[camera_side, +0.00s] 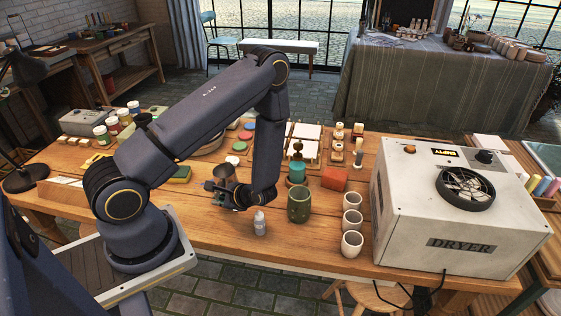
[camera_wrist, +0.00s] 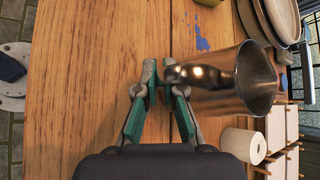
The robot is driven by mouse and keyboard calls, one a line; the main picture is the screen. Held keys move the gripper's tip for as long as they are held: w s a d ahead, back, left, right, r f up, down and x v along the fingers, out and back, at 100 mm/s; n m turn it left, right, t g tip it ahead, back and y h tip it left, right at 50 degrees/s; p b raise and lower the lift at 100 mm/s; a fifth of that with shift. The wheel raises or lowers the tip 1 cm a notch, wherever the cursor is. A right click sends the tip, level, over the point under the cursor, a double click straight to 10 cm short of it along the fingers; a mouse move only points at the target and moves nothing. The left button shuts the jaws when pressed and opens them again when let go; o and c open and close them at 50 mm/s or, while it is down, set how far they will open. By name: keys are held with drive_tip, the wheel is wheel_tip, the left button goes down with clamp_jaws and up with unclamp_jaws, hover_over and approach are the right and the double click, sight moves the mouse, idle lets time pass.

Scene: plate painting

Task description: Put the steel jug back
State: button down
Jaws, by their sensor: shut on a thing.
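The steel jug (camera_wrist: 210,90) shows large in the wrist view, shiny and brownish with reflections, its open mouth facing right in the picture. My gripper (camera_wrist: 160,82) is shut at the jug's near side, its two green-sided fingers together there; the part they grip is mostly hidden between them. In the side view my gripper (camera_side: 232,196) is low over the middle of the wooden table, and the jug (camera_side: 224,172) stands upright just behind it. I cannot tell whether the jug's base touches the table.
A small white bottle (camera_side: 260,223), a green ribbed pot (camera_side: 299,204) and several white cups (camera_side: 352,222) stand to the right of my gripper. The large dryer (camera_side: 455,215) fills the table's right end. Bare wood (camera_side: 190,208) shows left of my gripper.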

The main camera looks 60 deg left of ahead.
drive_tip(key=c, duration=1.3)
unclamp_jaws()
drive_tip(key=shift+f, duration=0.1)
drive_tip(key=shift+w+d+r, duration=0.1)
drive_tip(key=shift+r, duration=0.15)
drive_tip(key=v, duration=1.2)
drive_tip(key=s+d+r+n+t+h, duration=0.1)
drive_tip(key=d+r+n+t+h, duration=0.1)
drive_tip(key=r, duration=0.7)
drive_tip(key=s+d+r+n+t+h, duration=0.2)
drive_tip(key=d+r+t+h, duration=0.2)
drive_tip(key=r, duration=0.5)
drive_tip(key=s+d+r+n+t+h, duration=0.1)
drive_tip(key=s+d+r+t+h, duration=0.1)
drive_tip(key=r, duration=0.7)
drive_tip(key=shift+d+r+n+t+h, duration=0.25)
drive_tip(key=shift+d+n+t+h, duration=0.15)
drive_tip(key=shift+d+t+h, duration=0.5)
